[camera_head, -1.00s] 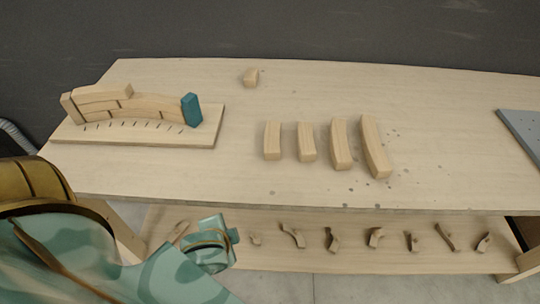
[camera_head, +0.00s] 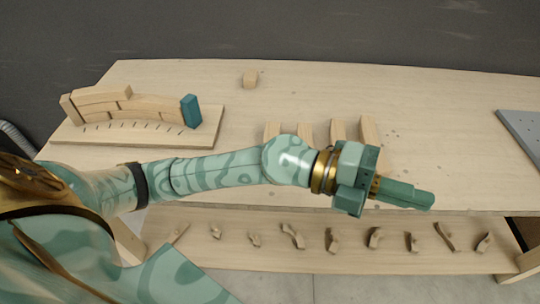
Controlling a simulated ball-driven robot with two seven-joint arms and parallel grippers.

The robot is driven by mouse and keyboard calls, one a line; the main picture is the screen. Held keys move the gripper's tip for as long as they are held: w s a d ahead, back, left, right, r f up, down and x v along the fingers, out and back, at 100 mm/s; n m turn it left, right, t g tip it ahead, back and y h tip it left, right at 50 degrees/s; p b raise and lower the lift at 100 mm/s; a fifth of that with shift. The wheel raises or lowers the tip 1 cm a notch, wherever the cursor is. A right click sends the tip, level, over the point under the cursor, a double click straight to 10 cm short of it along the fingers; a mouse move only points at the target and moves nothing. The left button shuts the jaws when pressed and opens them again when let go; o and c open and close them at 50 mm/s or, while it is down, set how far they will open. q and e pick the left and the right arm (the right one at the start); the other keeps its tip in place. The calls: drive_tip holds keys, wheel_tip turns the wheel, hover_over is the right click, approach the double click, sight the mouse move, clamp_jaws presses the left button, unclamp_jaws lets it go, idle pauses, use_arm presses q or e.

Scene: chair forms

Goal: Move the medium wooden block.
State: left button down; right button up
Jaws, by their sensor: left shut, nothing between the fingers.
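Several wooden blocks of differing lengths stand in a row mid-table; my left arm hides their near ends. From left to right, their visible tops are a short block (camera_head: 272,130), a second block (camera_head: 305,131), a third block (camera_head: 338,129) and the longest block (camera_head: 369,130). I cannot tell for sure which is the medium one. A small wooden block (camera_head: 250,79) lies alone farther back. My left gripper (camera_head: 432,201) is shut and empty, right of the row and over the table's front edge, pointing right. My right gripper is not in view.
A board (camera_head: 208,138) at the left holds a curved wooden block assembly (camera_head: 150,104) with a teal block (camera_head: 191,111) at its end. A grey panel (camera_head: 523,132) lies at the right edge. A lower shelf (camera_head: 350,262) holds several small curved pieces. The table's back right is clear.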

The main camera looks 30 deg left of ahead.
use_arm(q)
drive_tip(key=w+a+f+m+g+y, duration=0.1)
drive_tip(key=w+a+f+g+y, duration=0.25)
drive_tip(key=a+f+y, duration=0.9)
drive_tip(key=w+a+n+y, duration=0.3)
drive_tip(key=a+n+y, duration=0.3)
drive_tip(key=a, duration=1)
drive_tip(key=shift+m+t+y, duration=0.25)
drive_tip(key=shift+m, duration=0.15)
wheel_tip(320, 180, down, 9)
drive_tip(key=b, duration=0.2)
drive_tip(key=shift+w+d+b, duration=0.1)
drive_tip(key=shift+b, duration=0.25)
drive_tip(key=shift+w+a+r, duration=0.1)
drive_tip(key=shift+w+a, duration=0.25)
drive_tip(key=shift+w, duration=0.25)
drive_tip(key=shift+w+a+r, duration=0.1)
drive_tip(key=shift+w+a, duration=0.2)
drive_tip(key=shift+w, duration=0.25)
drive_tip(key=shift+w+a+b, duration=0.3)
drive_tip(key=shift+w+a, duration=0.1)
drive_tip(key=shift+w, duration=0.15)
drive_tip(key=shift+w, duration=0.1)
